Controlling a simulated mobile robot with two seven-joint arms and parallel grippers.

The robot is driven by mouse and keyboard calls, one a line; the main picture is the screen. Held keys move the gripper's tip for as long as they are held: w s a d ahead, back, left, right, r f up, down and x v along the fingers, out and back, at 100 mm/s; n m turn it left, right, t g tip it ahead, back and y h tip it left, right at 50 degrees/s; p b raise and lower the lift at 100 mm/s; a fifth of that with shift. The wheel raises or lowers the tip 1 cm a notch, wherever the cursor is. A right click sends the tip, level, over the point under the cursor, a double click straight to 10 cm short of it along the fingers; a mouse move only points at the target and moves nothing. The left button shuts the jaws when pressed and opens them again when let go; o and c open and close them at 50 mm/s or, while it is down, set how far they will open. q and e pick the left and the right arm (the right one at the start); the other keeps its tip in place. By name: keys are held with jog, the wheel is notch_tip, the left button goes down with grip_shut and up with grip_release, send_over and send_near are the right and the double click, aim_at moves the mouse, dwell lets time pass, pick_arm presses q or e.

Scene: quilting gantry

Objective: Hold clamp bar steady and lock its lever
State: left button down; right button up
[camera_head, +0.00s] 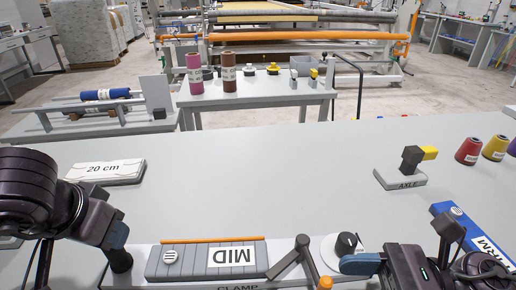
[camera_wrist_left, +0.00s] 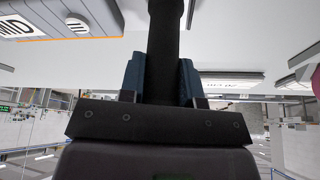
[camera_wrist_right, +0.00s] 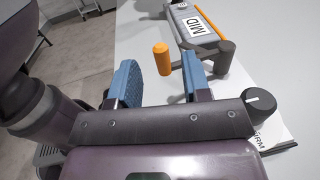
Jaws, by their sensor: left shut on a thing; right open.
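The clamp bar (camera_head: 196,262) is a grey ribbed block with a MID label and an orange strip, lying at the front of the table. A dark upright post (camera_head: 121,264) stands at its left end. My left gripper (camera_head: 116,240) is shut on this post, which also shows between the blue fingers in the left wrist view (camera_wrist_left: 165,50). The grey lever (camera_head: 288,262) with an orange handle (camera_head: 325,283) is at the bar's right end. My right gripper (camera_wrist_right: 160,82) is open and empty. In the right wrist view the orange handle (camera_wrist_right: 162,59) lies just beyond the gap between its fingers.
A black dial knob (camera_head: 347,241) on a white disc stands right of the lever. A blue-edged FIRM panel (camera_head: 455,212), an AXLE stand (camera_head: 400,180) and thread cones (camera_head: 468,151) are at right. A 20 cm block (camera_head: 105,172) lies at left. The table's middle is clear.

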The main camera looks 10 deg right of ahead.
aim_at(332, 284)
jog(key=shift+v, duration=2.95)
jog(key=shift+a+f, duration=0.1)
jog(key=shift+f, duration=0.05)
jog(key=shift+x, duration=5.9)
jog(key=shift+c, duration=0.4)
grip_shut()
